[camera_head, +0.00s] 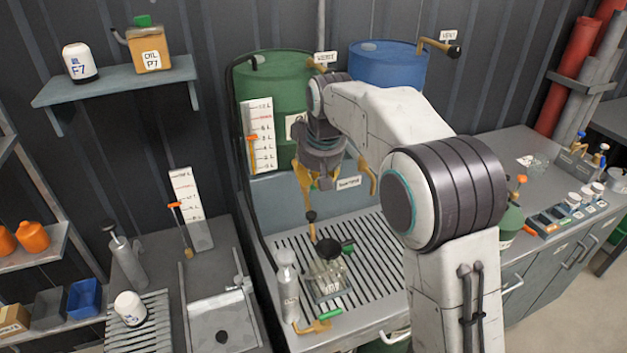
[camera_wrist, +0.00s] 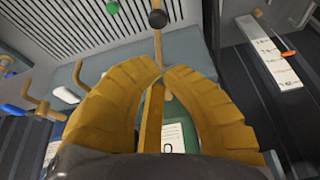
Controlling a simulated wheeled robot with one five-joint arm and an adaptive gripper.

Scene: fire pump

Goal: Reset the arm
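My gripper (camera_head: 318,183) hangs in front of the green drum (camera_head: 275,95), above the slatted drain counter (camera_head: 365,240). In the wrist view, its two yellow curved fingers (camera_wrist: 163,72) come together at the tips, with nothing clearly held between them. A brass tap with a dark knob (camera_wrist: 157,18) shows beyond the fingertips; its knob also shows in the head view (camera_head: 310,215). I cannot tell whether the fingers touch the tap. My arm is bent, reaching from the right across the counter.
A second brass tap (camera_head: 371,178) is to the right, before the blue drum (camera_head: 388,65). A white level scale (camera_head: 259,135) stands against the green drum.

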